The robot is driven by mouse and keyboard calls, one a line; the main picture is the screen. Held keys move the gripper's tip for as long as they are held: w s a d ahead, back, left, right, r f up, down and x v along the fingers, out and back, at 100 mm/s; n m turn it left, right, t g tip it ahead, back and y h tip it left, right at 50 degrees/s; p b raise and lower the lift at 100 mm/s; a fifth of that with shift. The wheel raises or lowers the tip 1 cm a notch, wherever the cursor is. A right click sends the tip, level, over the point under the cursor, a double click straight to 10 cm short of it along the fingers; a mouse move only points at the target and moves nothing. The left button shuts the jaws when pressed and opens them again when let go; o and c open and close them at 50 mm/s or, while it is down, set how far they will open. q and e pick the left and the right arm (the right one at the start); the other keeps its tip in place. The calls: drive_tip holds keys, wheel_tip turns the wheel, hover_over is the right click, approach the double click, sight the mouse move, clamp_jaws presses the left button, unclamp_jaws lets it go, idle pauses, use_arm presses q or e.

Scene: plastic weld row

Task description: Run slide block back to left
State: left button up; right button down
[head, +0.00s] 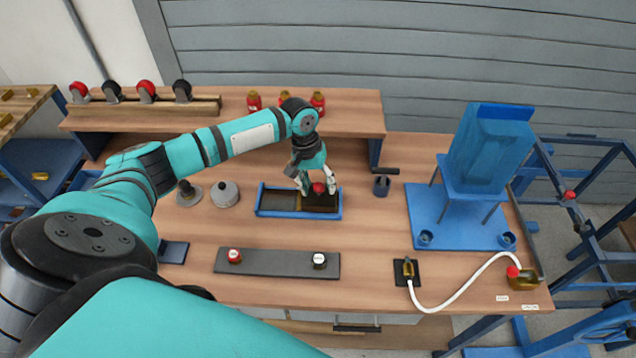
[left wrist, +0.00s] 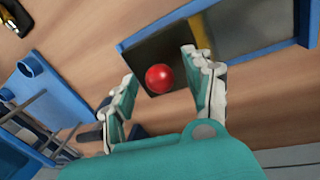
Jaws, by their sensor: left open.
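The slide block (head: 322,204) is dark with a red knob (head: 318,188) on top. It sits at the right end of a blue-framed slide tray (head: 272,214); the left part of the tray is empty. My left gripper (head: 317,188) is over the block, with its fingers apart on either side of the knob. In the left wrist view, the red knob (left wrist: 159,78) lies between the two open fingertips, and no finger clearly touches it. The dark block (left wrist: 165,50) has a yellow-brown edge strip. My right gripper is not in view.
A dark round post (head: 382,186) stands right of the tray, and a grey domed weight (head: 225,194) stands left. A grey strip with two knobs (head: 277,262) lies in front. A blue hopper stand (head: 455,220) is farther right. A shelf (head: 350,112) runs behind.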

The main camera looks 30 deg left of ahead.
use_arm(q)
drive_tip(key=c, duration=0.8)
clamp_jaws()
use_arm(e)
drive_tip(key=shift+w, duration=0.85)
use_arm(q)
drive_tip(key=shift+a, duration=0.1)
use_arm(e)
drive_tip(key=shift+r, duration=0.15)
